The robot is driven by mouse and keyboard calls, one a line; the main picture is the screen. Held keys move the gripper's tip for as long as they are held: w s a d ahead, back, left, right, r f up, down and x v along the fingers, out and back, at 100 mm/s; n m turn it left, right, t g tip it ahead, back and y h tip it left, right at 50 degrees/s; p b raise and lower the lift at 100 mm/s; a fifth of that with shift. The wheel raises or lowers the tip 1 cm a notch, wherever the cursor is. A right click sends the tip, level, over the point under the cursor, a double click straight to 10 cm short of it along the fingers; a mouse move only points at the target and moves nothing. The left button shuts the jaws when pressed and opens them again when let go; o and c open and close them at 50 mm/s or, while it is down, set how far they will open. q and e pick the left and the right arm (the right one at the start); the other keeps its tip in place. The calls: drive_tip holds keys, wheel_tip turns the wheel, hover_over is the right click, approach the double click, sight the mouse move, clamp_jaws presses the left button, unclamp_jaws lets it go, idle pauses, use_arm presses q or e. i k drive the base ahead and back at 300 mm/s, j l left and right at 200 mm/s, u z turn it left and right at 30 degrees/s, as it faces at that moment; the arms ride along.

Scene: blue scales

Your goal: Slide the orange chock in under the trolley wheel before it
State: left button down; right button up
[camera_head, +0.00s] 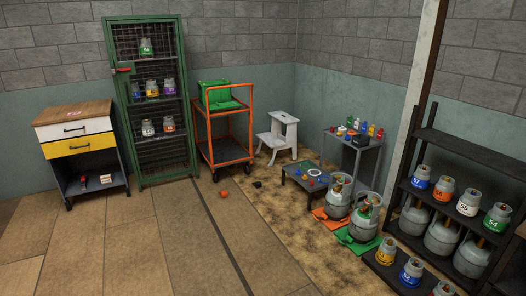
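The small orange chock (223,194) lies on the floor in front of the trolley. The trolley (231,154) has an orange frame with dark shelves and carries a green crate (214,97) on top. A dark trolley wheel (215,178) stands at its front left corner, just behind the chock, with a small stretch of floor seemingly between them. The chock is too small in view to tell its slope. Neither of my grippers shows in this view.
A small black object (257,184) lies on the floor right of the chock. A white step stool (278,138) and a low dark table (305,180) stand further right. A green mesh cabinet (154,98) stands left. The floor in front is clear.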

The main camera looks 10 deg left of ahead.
sight(225, 194)
drive_tip(key=i+j+u, duration=0.3)
drive_tip(key=i, duration=0.65)
drive_tip(key=i+u, duration=0.3)
drive_tip(key=i, duration=0.7)
